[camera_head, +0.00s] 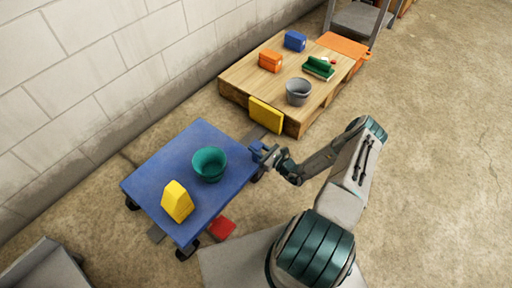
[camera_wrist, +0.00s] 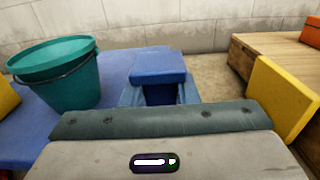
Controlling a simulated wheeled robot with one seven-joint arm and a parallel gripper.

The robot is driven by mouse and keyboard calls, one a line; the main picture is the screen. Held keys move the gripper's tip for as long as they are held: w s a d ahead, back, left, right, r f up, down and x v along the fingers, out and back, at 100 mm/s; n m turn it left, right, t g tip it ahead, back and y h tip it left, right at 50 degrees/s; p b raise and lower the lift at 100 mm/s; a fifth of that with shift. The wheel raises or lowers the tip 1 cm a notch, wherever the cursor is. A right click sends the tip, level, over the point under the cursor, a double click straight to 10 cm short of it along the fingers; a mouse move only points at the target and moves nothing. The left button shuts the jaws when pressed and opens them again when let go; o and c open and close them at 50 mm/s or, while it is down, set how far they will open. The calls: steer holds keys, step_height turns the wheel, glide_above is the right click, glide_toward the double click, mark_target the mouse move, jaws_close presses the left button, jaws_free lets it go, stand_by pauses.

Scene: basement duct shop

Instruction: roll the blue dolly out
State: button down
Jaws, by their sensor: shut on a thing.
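The blue dolly (camera_head: 190,148) stands on the concrete floor beside the block wall, its dark casters showing at the corners. It carries a teal bucket (camera_head: 209,164) and a yellow wedge-shaped thing (camera_head: 177,202). My gripper (camera_head: 264,154) is at the dolly's right edge. In the wrist view my gripper (camera_wrist: 160,92) is shut on a blue block-like grip (camera_wrist: 158,68) at the dolly's edge. The dolly's deck (camera_wrist: 117,72) and the teal bucket (camera_wrist: 62,75) lie to the left there. The lower part of the grip is hidden by my gripper.
A low wooden pallet (camera_head: 252,77) holds orange, blue and green items and a grey bucket (camera_head: 299,91). A yellow panel (camera_head: 266,115) leans on its near side. A red piece (camera_head: 221,229) lies by the dolly's near edge. The floor at right (camera_head: 440,150) is clear.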

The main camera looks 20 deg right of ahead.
steer(key=shift+s+f, duration=0.15)
steer(key=shift+s, duration=0.05)
steer(key=c, duration=1.1)
jaws_free()
steer(key=shift+a, duration=0.1)
steer(key=shift+a, duration=0.1)
steer(key=p+v, duration=0.2)
steer(key=v, duration=1.2)
steer(key=shift+p, duration=0.3)
